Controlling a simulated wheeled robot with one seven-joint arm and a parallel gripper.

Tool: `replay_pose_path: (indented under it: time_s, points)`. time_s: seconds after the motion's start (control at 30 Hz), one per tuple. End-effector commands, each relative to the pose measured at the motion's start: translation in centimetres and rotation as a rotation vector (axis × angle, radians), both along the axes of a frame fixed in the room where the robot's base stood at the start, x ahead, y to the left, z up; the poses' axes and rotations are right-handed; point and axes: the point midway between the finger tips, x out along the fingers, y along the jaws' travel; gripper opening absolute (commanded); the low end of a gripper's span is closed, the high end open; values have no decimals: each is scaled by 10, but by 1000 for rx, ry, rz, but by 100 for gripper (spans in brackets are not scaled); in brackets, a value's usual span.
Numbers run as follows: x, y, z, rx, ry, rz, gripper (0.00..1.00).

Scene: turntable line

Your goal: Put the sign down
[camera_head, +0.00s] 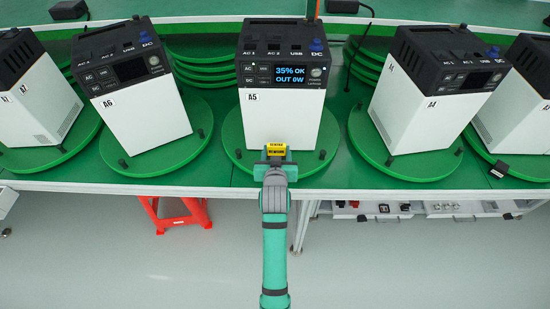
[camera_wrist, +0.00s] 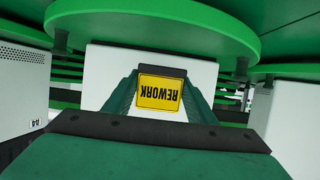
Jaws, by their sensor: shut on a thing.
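The yellow sign (camera_head: 277,150), with dark lettering, is in front of the white and black unit A5 (camera_head: 282,112) in the head view. In the wrist view the sign (camera_wrist: 159,93) reads REWORK upside down and sits between the fingers. My gripper (camera_head: 275,161) is shut on the sign, at the front edge of the green round plate (camera_head: 238,155) under A5. In the wrist view my gripper (camera_wrist: 160,77) has a finger on each side of the sign. I cannot tell whether the sign touches the plate or A5. Its lower part is hidden by the gripper.
Unit A6 (camera_head: 143,120) stands on its own green plate to the left, and unit A4 (camera_head: 412,110) to the right. More units stand at both edges. A red stool (camera_head: 180,215) is under the table at left. A5's display (camera_head: 290,75) is lit.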

Motion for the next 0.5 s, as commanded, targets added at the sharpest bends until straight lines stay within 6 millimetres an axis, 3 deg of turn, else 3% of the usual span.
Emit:
replay_pose_path:
  time_s: [0.07,0.2,0.5]
  points:
    - [2,8,-10,0,3,3,27]
    - [1,6,-30,0,4,1,27]
    - [1,6,-37,0,0,3,27]
